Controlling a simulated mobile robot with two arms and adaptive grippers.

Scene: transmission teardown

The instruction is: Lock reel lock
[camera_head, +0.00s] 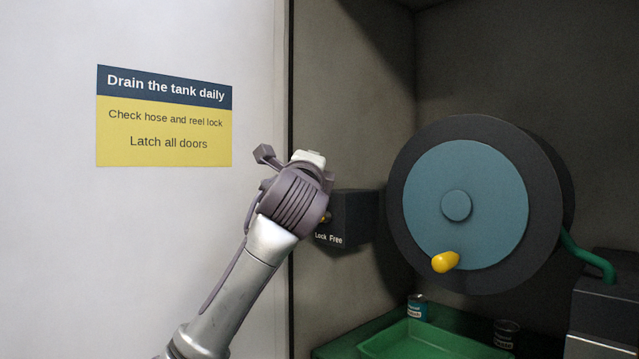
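The reel lock is a dark box (357,220) on the wall of the bay, left of the reel, with the words "Lock" and "Free" along its lower front. A small brass-coloured piece (326,217) shows at its front, mostly hidden behind my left gripper. My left gripper (308,177) is in front of the box's left side, seen from behind. Its body hides most of the fingers and the lock's lever, so I cannot tell whether it touches the lever or where the lever points. The hose reel (420,205) is a dark drum with a blue face and a yellow handle (445,262). My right gripper is out of view.
A green tray (415,340) lies below the reel, with small cans (417,307) near it. A green hose (590,258) leaves the reel toward a dark box (610,300) at right. A white panel with a sign (164,116) is at left.

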